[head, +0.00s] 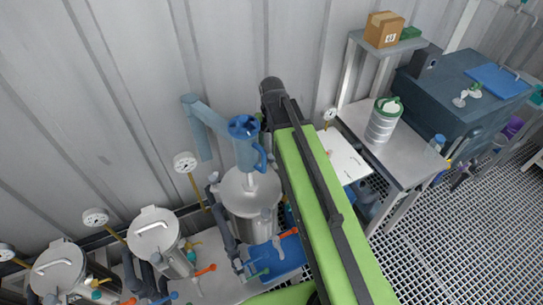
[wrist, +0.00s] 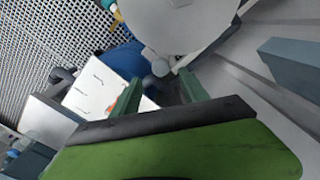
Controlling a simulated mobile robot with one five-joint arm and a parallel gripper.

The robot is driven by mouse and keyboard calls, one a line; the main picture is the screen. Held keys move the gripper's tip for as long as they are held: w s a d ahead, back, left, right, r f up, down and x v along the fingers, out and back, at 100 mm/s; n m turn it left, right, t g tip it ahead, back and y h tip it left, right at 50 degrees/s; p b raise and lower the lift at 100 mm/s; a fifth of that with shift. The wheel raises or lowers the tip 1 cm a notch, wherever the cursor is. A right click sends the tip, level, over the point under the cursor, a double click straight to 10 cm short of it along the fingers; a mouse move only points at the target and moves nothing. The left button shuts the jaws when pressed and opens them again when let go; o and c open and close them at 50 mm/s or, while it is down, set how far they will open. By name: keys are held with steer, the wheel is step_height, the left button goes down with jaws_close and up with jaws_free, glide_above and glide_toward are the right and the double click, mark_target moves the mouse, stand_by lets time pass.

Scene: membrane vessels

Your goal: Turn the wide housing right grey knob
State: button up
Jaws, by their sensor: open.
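The wide housing (head: 250,195) is a steel vessel with a round lid, left of my green arm in the head view. Its lid also fills the top of the wrist view (wrist: 185,22). A small round grey knob (wrist: 160,68) sits at the lid's edge in the wrist view. My gripper (wrist: 156,96) is open, with its two green fingers on either side below this knob, apart from it as far as I can tell. Another grey knob (head: 213,177) shows at the housing's left.
Narrower vessels (head: 155,235) with gauges stand at the left. An orange-handled valve (head: 287,234) and a blue tray (head: 275,258) lie in front. A bench with a striped canister (head: 383,120) stands right.

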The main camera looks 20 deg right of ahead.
mark_target(271, 156)
step_height(271, 156, down, 6)
steer(key=b, duration=0.4)
steer(key=shift+a+b, duration=0.1)
steer(key=shift+b, duration=0.3)
steer(key=shift+r, duration=0.15)
jaws_close()
